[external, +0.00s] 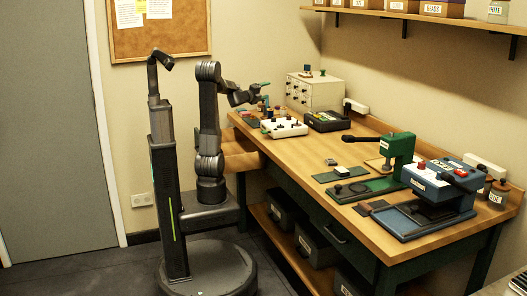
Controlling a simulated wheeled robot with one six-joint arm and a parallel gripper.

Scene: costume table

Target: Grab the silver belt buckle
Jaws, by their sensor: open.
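My gripper (262,88) is at the end of my raised arm, above the far left part of the wooden table (300,152). It is open, small in view, and nothing shows held in it. I cannot pick out the silver belt buckle for sure. A small grey, metallic-looking piece (331,161) lies near the middle of the table, behind a dark green mat (326,177). Another small silvery piece (341,170) sits on that mat. Both are well to the right of my gripper and apart from it.
A green press (398,148) and a blue machine (437,187) stand on the right. A white box with knobs (284,128), a black case (326,121) and a small drawer cabinet (315,92) stand at the far end. The table's near middle edge is clear.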

